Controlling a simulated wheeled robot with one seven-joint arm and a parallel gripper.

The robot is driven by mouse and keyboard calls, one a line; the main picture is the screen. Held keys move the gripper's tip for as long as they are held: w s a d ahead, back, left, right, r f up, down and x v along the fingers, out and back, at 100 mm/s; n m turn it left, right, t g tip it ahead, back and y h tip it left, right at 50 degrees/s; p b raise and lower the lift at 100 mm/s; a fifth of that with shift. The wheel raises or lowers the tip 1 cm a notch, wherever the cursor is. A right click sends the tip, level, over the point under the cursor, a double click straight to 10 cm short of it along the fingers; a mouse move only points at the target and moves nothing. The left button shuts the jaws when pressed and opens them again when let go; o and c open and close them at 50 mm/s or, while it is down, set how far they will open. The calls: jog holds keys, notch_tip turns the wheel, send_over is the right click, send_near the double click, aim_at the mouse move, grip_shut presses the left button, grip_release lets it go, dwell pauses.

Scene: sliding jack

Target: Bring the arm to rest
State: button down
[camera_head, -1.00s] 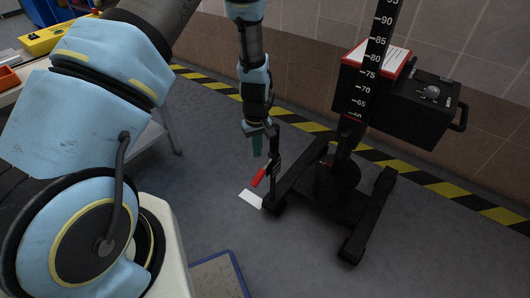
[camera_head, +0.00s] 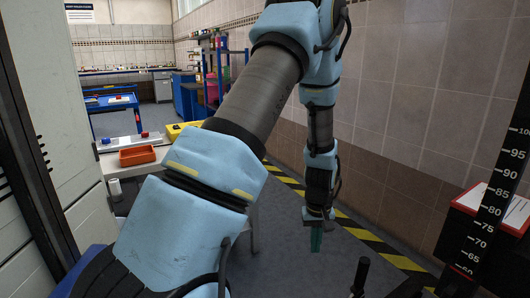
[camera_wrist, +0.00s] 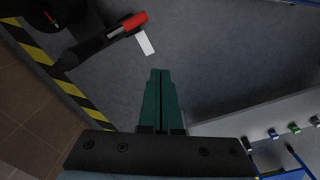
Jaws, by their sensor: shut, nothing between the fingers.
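My gripper (camera_head: 316,240) hangs at the end of my arm and points down over the grey floor, near the middle of the head view. Its green fingers are closed together with nothing between them. In the wrist view the shut fingers (camera_wrist: 161,98) point at bare floor. The black jack with a numbered scale (camera_head: 497,205) stands at the right of the head view, apart from the gripper. Its red-gripped handle (camera_wrist: 134,21) shows in the wrist view beyond the fingertips, with a white card (camera_wrist: 145,42) on the floor beside it.
A pale bench (camera_head: 78,178) with an orange-red tray (camera_head: 137,156) and a yellow case stands left, behind my arm. A tiled wall (camera_head: 420,110) and yellow-black floor tape (camera_head: 365,238) run along the right.

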jog(key=s+a+r+t+p, duration=0.1)
jog(key=s+a+r, duration=0.3)
jog(key=a+r, duration=0.6)
jog(key=s+a+r, duration=0.4)
jog(key=a+r, duration=0.4)
jog(key=a, duration=0.5)
notch_tip(320, 180, up, 12)
jog(key=p, duration=1.1)
jog(key=shift+w+d+m+p, duration=0.2)
jog(key=shift+d+m+p, duration=0.1)
jog(key=shift+d+m, duration=0.1)
jog(key=shift+f, duration=0.15)
